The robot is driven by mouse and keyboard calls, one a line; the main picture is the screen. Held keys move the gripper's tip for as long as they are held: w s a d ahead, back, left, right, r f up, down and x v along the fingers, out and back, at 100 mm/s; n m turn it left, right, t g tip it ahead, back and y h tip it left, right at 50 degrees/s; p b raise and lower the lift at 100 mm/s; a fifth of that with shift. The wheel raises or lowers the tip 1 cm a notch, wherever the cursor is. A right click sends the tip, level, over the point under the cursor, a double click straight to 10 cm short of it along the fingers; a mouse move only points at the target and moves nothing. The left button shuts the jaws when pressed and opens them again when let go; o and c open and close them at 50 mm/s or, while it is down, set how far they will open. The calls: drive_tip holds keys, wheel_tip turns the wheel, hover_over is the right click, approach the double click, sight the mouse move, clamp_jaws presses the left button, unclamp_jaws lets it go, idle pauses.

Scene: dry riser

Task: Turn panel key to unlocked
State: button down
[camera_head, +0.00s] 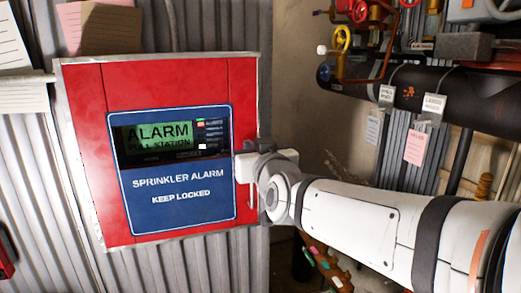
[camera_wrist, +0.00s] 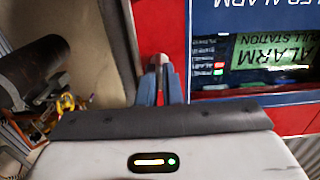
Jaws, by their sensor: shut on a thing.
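The red sprinkler alarm panel (camera_head: 82,110) hangs on a corrugated wall in the head view. It carries a blue plate (camera_head: 180,215) reading "SPRINKLER ALARM KEEP LOCKED" and a green lit screen (camera_head: 158,134) reading "ALARM PULL STATION". My gripper is at the panel's right edge, its fingers hidden there behind my wrist. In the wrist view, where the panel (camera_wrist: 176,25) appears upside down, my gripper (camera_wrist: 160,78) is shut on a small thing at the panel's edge. I take it to be the panel key, but it is mostly hidden and its turn cannot be read.
Right of the panel are a dark pipe (camera_head: 461,98) with hanging tags, a yellow valve wheel (camera_head: 342,38) and red pipework. Paper notes (camera_head: 22,93) are on the wall at left. My arm fills the lower right of the head view.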

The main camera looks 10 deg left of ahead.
drive_tip(key=shift+f+m+b, duration=0.15)
drive_tip(key=shift+m+b, duration=0.15)
drive_tip(key=shift+b, duration=0.05)
drive_tip(key=m+b, duration=0.9)
drive_tip(key=m, duration=0.8)
drive_tip(key=shift+d, duration=0.1)
idle(0.4)
drive_tip(key=c, duration=1.6)
unclamp_jaws()
